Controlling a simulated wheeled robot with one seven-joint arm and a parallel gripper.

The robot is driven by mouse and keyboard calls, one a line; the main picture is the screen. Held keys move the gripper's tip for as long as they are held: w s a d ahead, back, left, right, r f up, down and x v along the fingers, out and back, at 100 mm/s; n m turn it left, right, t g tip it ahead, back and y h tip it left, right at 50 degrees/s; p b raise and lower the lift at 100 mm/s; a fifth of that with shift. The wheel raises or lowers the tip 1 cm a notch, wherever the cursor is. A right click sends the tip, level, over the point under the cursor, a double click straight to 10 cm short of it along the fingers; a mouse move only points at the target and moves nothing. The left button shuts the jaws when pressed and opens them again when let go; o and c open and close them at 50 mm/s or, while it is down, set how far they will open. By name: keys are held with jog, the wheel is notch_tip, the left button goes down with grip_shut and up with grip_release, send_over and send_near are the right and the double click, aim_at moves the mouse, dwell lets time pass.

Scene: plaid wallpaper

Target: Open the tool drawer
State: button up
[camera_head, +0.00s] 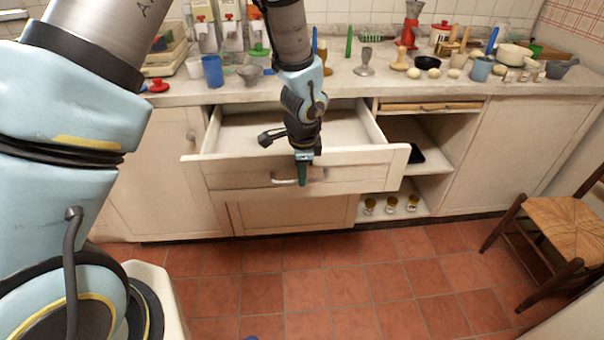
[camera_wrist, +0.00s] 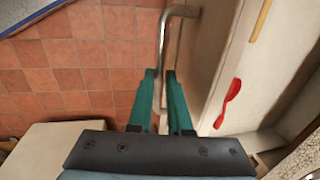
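The drawer (camera_head: 230,178) under the counter is pulled well out, its pale wooden front below the counter edge. Its metal bar handle (camera_head: 284,181) is on the middle of the front. It also shows in the wrist view (camera_wrist: 164,35). My gripper (camera_head: 303,172) reaches down in front of the drawer. In the wrist view its two green fingers (camera_wrist: 161,80) sit on either side of the handle bar, close against it. A red object (camera_wrist: 228,103) seems to lie inside the drawer in the wrist view; my arm hides part of the interior in the head view.
The counter (camera_head: 340,85) above is crowded with cups, a blue mug (camera_head: 212,71), bowls and utensils. To the right are open shelves (camera_head: 432,130) with small jars. A wooden chair (camera_head: 565,220) stands at the right. The tiled floor (camera_head: 330,280) before the drawer is clear.

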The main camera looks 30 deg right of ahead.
jog(key=o, duration=0.4)
jog(key=shift+r, duration=0.1)
notch_tip(320, 180, up, 10)
jog(key=s+b, duration=0.1)
jog(key=shift+s+a+r, duration=0.2)
jog(key=shift+s+a, duration=0.2)
jog(key=shift+a, duration=0.05)
dwell(0.3)
jog(key=w+a+r+n, duration=0.2)
jog(key=w+a+n, duration=0.3)
jog(key=a, duration=0.5)
jog(key=w+a+r+n, duration=0.1)
jog(key=w+a+n, duration=0.2)
jog(key=a+n, duration=0.5)
jog(key=s+a+r+n, duration=0.1)
jog(key=a+n, duration=0.3)
jog(key=a, duration=0.5)
jog(key=s+a+n, duration=0.2)
jog(key=a+n, duration=0.3)
jog(key=a, duration=0.3)
jog(key=shift+s+a+r+y, duration=0.25)
jog(key=shift+a+r+y, duration=0.1)
jog(key=shift+r+y, duration=0.05)
